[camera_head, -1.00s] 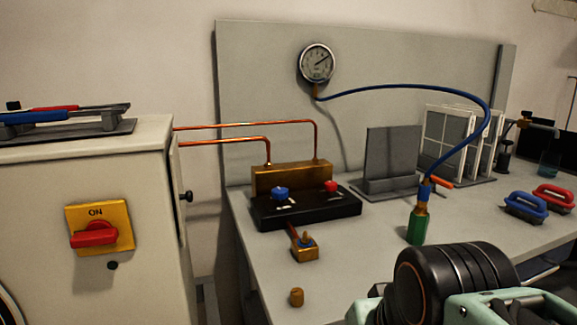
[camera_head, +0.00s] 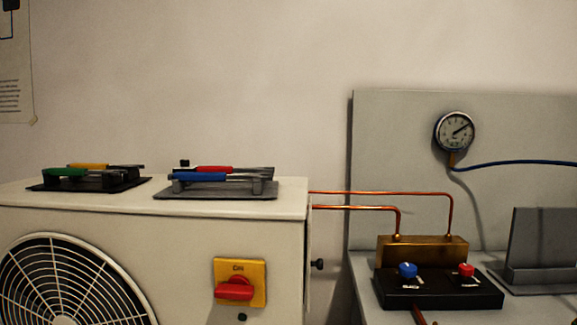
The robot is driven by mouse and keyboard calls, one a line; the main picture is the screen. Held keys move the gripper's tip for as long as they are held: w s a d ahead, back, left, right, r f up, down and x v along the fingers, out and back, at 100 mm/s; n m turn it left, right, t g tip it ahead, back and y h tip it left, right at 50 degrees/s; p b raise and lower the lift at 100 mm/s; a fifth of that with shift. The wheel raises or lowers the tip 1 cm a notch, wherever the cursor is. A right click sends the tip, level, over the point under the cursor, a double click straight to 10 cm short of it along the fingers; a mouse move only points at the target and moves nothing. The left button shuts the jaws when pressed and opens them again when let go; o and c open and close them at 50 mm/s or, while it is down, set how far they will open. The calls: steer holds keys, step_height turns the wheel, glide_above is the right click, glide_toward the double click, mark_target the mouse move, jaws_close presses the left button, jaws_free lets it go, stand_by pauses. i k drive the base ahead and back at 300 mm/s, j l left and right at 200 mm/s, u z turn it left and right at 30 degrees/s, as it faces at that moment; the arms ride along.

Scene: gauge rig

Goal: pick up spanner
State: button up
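No tool is clearly recognisable as a spanner. The right rack (camera_head: 215,193) holds a blue-handled tool (camera_head: 200,177) in front of a red-handled tool (camera_head: 214,169). The tools' working ends are grey and too small to make out. My gripper is outside the view.
The white unit (camera_head: 180,235) has a fan grille (camera_head: 65,285) and a red rotary switch (camera_head: 235,289) on its front. Copper pipes (camera_head: 385,193) run right to a valve block (camera_head: 425,253) on the bench. A gauge (camera_head: 454,131) hangs on the grey panel.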

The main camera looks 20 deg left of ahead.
mark_target(52, 171)
steer(key=u, duration=0.8)
